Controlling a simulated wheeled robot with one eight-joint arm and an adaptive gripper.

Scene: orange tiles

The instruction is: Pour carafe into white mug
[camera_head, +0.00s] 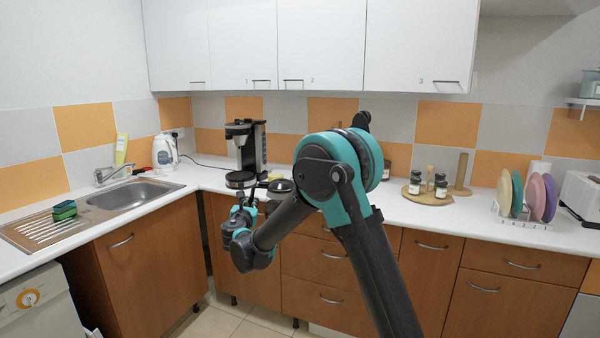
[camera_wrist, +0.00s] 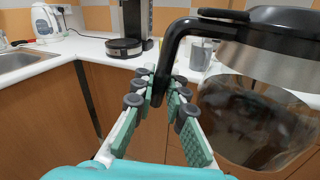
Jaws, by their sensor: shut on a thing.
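My gripper (camera_wrist: 160,98) is shut on the black handle of the carafe (camera_wrist: 255,115). The carafe is glass with a steel band and a black lid, and dark liquid shows inside it. It hangs in front of the counter edge, roughly upright, to the right of the fingers in the wrist view.
The black coffee maker (camera_head: 246,150) stands in the corner, its round plate (camera_wrist: 124,47) empty. A white kettle (camera_head: 165,153) and the sink (camera_head: 130,195) are at left. A spice tray (camera_head: 410,190) and a plate rack (camera_head: 525,218) are at right. The counter between sink and coffee maker is clear.

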